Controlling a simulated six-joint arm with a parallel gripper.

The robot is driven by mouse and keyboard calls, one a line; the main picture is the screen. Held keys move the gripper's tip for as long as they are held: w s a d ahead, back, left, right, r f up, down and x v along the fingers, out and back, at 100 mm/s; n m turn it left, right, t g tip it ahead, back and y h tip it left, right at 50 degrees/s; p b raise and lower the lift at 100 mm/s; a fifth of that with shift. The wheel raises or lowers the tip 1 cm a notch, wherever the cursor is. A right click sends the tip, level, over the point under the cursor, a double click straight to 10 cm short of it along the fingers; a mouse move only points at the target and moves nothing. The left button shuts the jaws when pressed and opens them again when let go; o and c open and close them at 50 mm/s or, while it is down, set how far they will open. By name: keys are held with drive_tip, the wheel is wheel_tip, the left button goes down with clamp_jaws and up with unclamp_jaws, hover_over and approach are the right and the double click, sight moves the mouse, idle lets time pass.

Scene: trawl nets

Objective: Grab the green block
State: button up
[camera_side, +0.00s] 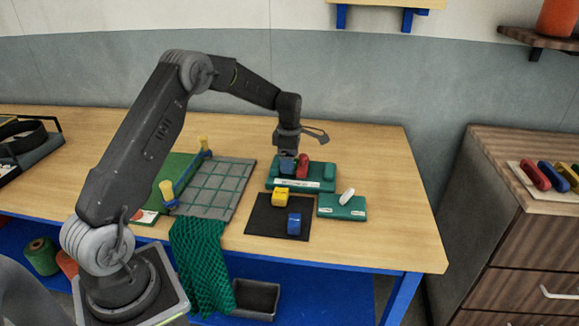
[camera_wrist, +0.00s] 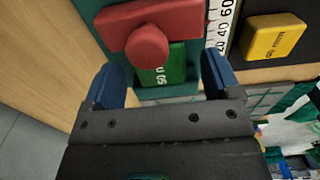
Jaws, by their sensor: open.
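The green block (camera_wrist: 176,66), with a white "50 m" marking, shows in the wrist view between my two blue fingers. A red piece with a round knob (camera_wrist: 150,28) covers part of it. My gripper (camera_side: 287,165) is open, low over the left part of the teal tray (camera_side: 273,184); in the wrist view its fingers stand apart on either side of the green block. In the side view the red piece (camera_side: 303,165) stands just right of my fingers. The green block is not clearly visible there, and whether my fingers touch it I cannot tell.
A yellow block (camera_side: 280,197) and a blue block (camera_side: 294,223) are on a black mat (camera_side: 263,218). A teal board with a white piece (camera_side: 346,197) lies to its right. A grey grid board (camera_side: 215,185) and green netting (camera_side: 205,262) are left. The table's right end is clear.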

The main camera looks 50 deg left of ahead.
drive_tip(key=shift+f, duration=0.85)
drive_tip(key=shift+c, duration=0.2)
drive_tip(key=c, duration=1.1)
drive_tip(key=shift+o, duration=0.2)
drive_tip(key=shift+r, duration=0.15)
